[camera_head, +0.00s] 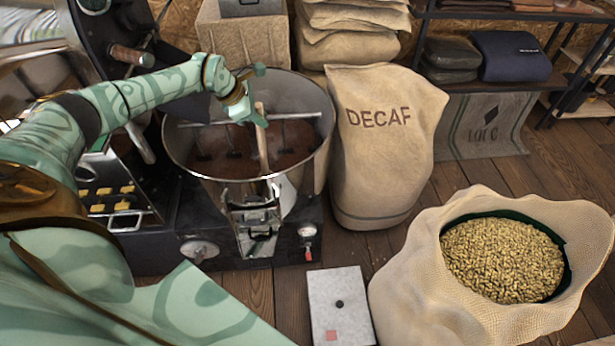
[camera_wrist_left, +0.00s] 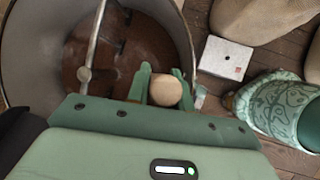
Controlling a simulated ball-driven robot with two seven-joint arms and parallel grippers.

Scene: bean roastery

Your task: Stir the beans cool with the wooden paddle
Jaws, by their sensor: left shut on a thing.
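The wooden paddle (camera_head: 262,142) stands nearly upright in the round metal cooling bin (camera_head: 325,128). My left gripper (camera_head: 254,112) is shut on the paddle's handle near its top. In the left wrist view the round end of the paddle (camera_wrist_left: 166,90) sits between my left gripper's fingers (camera_wrist_left: 163,84). Dark brown beans (camera_head: 212,160) cover the floor of the bin, and they also show in the left wrist view (camera_wrist_left: 120,60). Whether the paddle's lower end touches the beans is hard to tell. My right gripper is not in view.
A metal bar with stirring arms (camera_head: 290,117) crosses the bin. A DECAF sack (camera_head: 385,150) stands close at the bin's right. An open sack of pale beans (camera_head: 505,260) and a flat white box (camera_head: 340,305) are in front. The roaster (camera_head: 115,70) is at the left.

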